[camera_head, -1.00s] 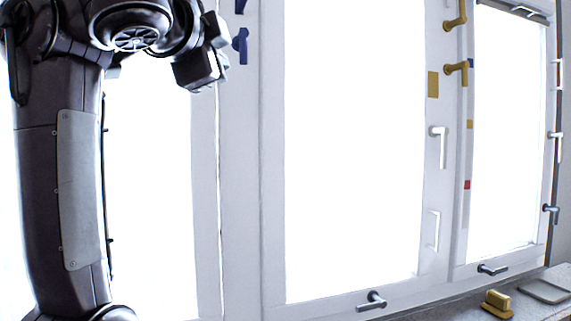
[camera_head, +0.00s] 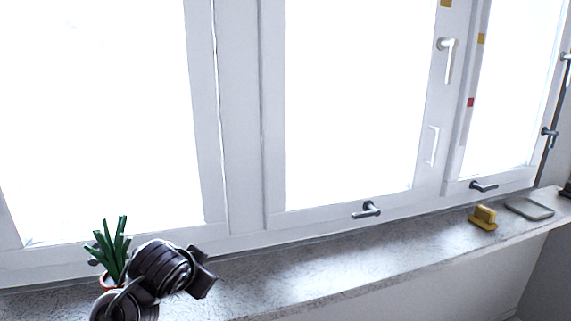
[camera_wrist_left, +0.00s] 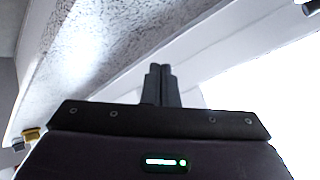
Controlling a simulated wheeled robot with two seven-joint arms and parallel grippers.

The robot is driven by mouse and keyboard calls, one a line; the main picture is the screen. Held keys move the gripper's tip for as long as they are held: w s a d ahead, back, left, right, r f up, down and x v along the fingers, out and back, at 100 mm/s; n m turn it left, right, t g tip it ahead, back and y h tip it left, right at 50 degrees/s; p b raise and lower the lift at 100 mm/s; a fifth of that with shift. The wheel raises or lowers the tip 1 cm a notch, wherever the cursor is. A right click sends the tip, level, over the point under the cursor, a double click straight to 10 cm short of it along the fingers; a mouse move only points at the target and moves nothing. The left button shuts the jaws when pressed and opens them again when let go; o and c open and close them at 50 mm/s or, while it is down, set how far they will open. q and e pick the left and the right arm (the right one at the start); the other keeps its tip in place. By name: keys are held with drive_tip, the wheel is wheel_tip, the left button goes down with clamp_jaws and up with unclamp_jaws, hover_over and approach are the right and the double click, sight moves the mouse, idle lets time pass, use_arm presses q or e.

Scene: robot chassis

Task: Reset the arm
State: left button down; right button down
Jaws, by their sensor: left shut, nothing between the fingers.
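My left arm shows at the lower left of the head view, with my left gripper (camera_head: 205,281) low in front of the window sill (camera_head: 300,277). In the left wrist view the dark fingers of this gripper (camera_wrist_left: 160,72) are together and hold nothing. My right gripper is in neither view.
A potted green plant (camera_head: 112,248) stands on the sill behind my left arm, its pot partly hidden. A yellow object (camera_head: 483,218) and a flat grey tray (camera_head: 529,208) lie at the right. White window frames (camera_head: 240,120) with handles rise behind. The sill's middle is clear.

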use_arm(q)
drive_tip(key=s+a+f+n+g, duration=0.1)
drive_tip(key=s+f+n+g, duration=0.15)
drive_tip(key=s+f, duration=0.95)
drive_tip(key=s+f+n+g, duration=0.2)
drive_tip(key=s+f+g, duration=0.2)
drive_tip(key=s+f, duration=1.05)
drive_tip(key=f, duration=1)
drive_tip(key=s+f, duration=0.2)
drive_tip(key=f, duration=1.1)
drive_tip(key=s+a+f+g, duration=0.1)
drive_tip(key=s+a+f, duration=0.1)
drive_tip(key=s+f, duration=0.7)
drive_tip(key=s+a+f+g, duration=0.1)
drive_tip(key=s+a+f, duration=0.1)
drive_tip(key=s+f, duration=0.7)
drive_tip(key=shift+s+f, duration=0.25)
drive_tip(key=shift+s, duration=0.8)
drive_tip(key=shift+m, duration=0.25)
